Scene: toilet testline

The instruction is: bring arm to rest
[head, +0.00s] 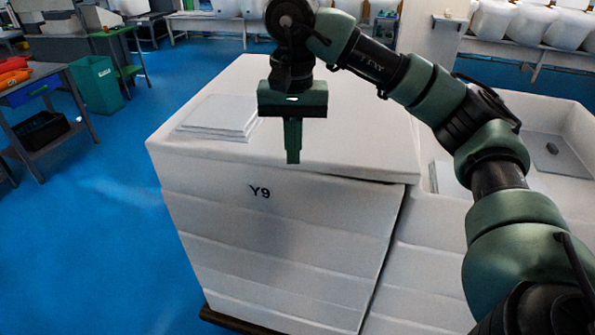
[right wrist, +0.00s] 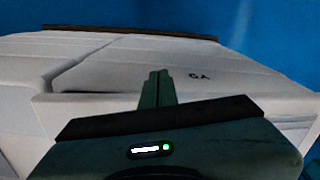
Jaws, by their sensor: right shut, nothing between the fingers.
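My right arm (head: 497,180) comes in from the right and bends over a large white box marked Y9. My right gripper (head: 293,160) hangs down in front of the box's upper front edge, fingers together and empty. In the right wrist view the shut fingers (right wrist: 158,88) point toward the box's white front face (right wrist: 220,75). I cannot tell whether the fingertips touch the box. My left gripper does not show in either view.
The white box (head: 290,235) stands on a dark base, with a flat white slab (head: 218,117) on top. A second white unit (head: 570,130) adjoins it at right. A green bin (head: 97,85) and a workbench (head: 35,85) stand at left. The blue floor (head: 110,200) between is clear.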

